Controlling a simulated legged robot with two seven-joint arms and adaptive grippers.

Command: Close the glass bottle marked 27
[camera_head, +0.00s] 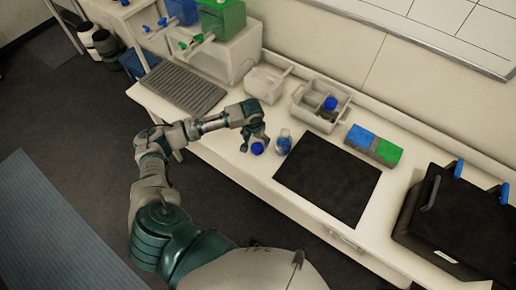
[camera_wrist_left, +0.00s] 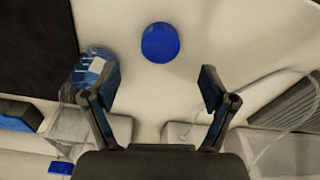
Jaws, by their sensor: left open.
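A blue screw cap (camera_head: 257,148) lies on the white bench near its front edge, and it also shows in the left wrist view (camera_wrist_left: 160,42). A clear glass bottle (camera_head: 283,142) with bluish contents stands just right of it in the head view and at the left of the left wrist view (camera_wrist_left: 90,64). I see no cap on it, and its number cannot be read. My left gripper (camera_head: 252,140) is above the cap; in the left wrist view its fingers (camera_wrist_left: 159,87) are spread and empty, with the cap beyond the fingertips. My right gripper is out of view.
A white tray (camera_head: 343,116) behind holds a blue-capped bottle (camera_head: 329,105). A black mat (camera_head: 328,180) lies right of the glass bottle. Blue and green boxes (camera_head: 374,146), a black case (camera_head: 460,220) and an empty white container (camera_head: 266,85) also stand on the bench.

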